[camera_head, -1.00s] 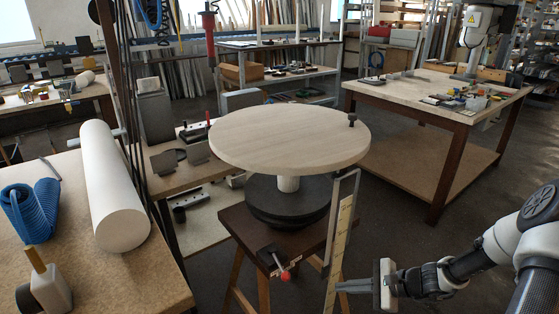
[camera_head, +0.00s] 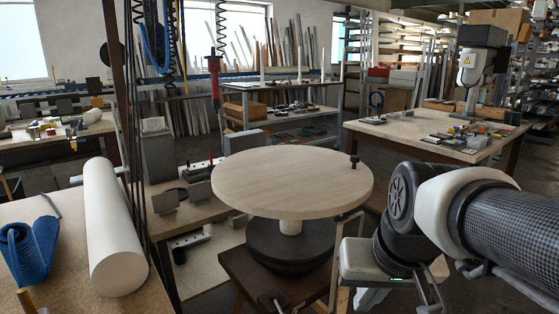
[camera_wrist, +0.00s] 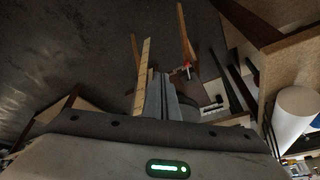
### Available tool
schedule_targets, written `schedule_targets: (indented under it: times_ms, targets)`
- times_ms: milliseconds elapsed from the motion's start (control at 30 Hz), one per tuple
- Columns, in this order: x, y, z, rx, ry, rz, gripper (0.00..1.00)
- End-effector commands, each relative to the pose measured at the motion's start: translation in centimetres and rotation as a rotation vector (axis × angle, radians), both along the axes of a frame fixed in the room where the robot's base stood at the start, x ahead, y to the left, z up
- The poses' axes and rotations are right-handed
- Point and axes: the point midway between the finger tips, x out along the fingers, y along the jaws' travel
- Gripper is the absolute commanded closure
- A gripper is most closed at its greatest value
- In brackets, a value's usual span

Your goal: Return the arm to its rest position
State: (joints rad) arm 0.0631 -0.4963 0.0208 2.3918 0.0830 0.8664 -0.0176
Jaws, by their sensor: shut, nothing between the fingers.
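My arm (camera_head: 470,215) shows at the right of the head view, bent at the elbow, with its forearm and wrist close to the camera. The pale hand body (camera_head: 370,258) is just in front of the round wooden turntable's right edge; I cannot tell the gap between them. My gripper (camera_wrist: 163,85) shows in the wrist view, its two fingers together and empty, pointing down towards the dark floor. The fingertips are not clear in the head view.
The round turntable (camera_head: 290,178) stands on a dark base in the middle, with a small black knob on its rim. A workbench (camera_head: 430,135) stands behind my arm.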

Motion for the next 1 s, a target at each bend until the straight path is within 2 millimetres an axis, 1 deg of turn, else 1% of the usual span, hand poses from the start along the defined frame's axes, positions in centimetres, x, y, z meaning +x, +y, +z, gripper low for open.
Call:
schedule_targets:
  times_ms: [33, 100, 300, 333, 367, 467, 667, 767, 800, 900, 1000]
  targets:
    - [-0.9, 0.0, 0.6, -0.012, -0.026, 0.012, 1.0]
    - [-2.0, 0.0, 1.0, -0.029, -0.052, 0.024, 1.0]
    - [-4.9, -0.3, 1.8, -0.068, -0.119, 0.055, 1.0]
    - [-4.8, -0.3, 3.3, -0.068, -0.116, 0.054, 1.0]
    - [-4.8, -0.3, 4.2, -0.067, -0.112, 0.053, 1.0]
    - [-4.7, -0.3, 6.1, -0.066, -0.11, 0.052, 1.0]
    - [-4.7, -0.3, 11.1, -0.066, -0.11, 0.052, 1.0]
    - [-4.7, -0.3, 14.3, -0.066, -0.11, 0.051, 1.0]
    - [-4.7, -0.3, 15.7, -0.066, -0.11, 0.051, 1.0]
    - [-4.7, -0.3, 18.7, -0.066, -0.11, 0.051, 1.0]
    - [-4.7, -0.3, 20.3, -0.065, -0.11, 0.051, 1.0]
